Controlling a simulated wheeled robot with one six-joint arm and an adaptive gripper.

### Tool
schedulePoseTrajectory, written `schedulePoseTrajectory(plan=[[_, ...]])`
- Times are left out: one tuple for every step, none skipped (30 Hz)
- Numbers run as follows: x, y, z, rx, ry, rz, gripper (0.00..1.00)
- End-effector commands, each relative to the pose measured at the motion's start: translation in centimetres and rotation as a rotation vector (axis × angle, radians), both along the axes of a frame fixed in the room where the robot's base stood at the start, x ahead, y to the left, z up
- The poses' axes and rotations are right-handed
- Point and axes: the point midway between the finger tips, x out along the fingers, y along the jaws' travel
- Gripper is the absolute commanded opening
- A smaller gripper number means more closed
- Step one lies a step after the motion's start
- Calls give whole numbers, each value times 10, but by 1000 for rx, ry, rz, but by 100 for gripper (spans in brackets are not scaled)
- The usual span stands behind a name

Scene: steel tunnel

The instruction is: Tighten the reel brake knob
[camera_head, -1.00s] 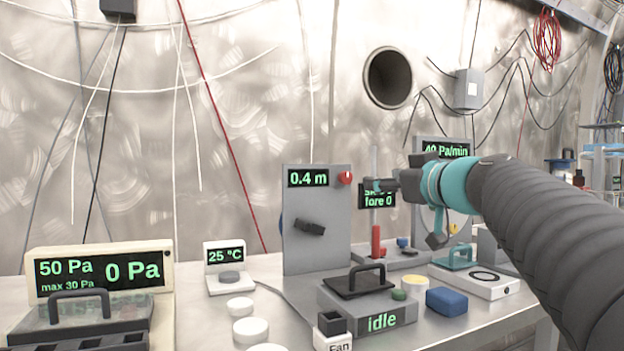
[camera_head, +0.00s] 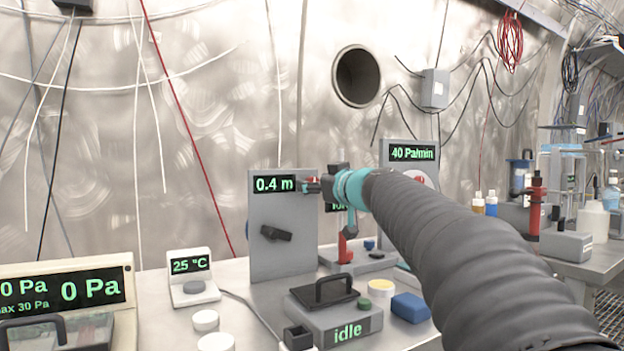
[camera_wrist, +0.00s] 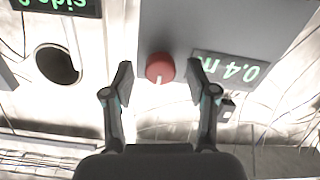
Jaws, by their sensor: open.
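A grey upright panel (camera_head: 284,212) carries a green "0.4 m" readout (camera_head: 274,184) and a black crank-like handle (camera_head: 276,233). A red round knob (camera_wrist: 160,67) with a white mark sits on this panel beside the readout; the wrist view shows it clearly. In the head view my gripper (camera_head: 309,186) is at the panel's upper right edge and mostly hides the knob. In the wrist view my gripper (camera_wrist: 159,84) is open, one finger on each side of the knob, with gaps on both sides. Contact is not visible.
An "idle" box (camera_head: 335,322) with a black-handled lid stands in front of the panel, with a blue block (camera_head: 410,308) to its right. A red upright post (camera_head: 346,248) stands below my gripper. A "40 Pa/min" gauge (camera_head: 411,154) is behind my arm.

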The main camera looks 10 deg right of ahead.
Motion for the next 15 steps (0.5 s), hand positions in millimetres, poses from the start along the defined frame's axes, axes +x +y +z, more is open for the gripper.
schedulePoseTrajectory(plan=[[3,1,1,0,0,1,58],[4,2,1,0,0,1,58],[5,2,1,0,-1,1,58],[5,2,0,0,-1,0,58],[5,2,0,0,-1,0,58],[6,2,0,0,-1,0,58],[6,2,0,0,-1,0,58],[6,2,0,0,-1,0,58],[6,2,0,0,-1,0,58],[6,2,0,0,-1,0,58],[6,2,0,0,-1,0,58],[6,2,0,0,0,0,53],[6,2,0,0,0,0,45],[6,2,0,0,0,0,38],[6,2,0,0,0,0,28]])
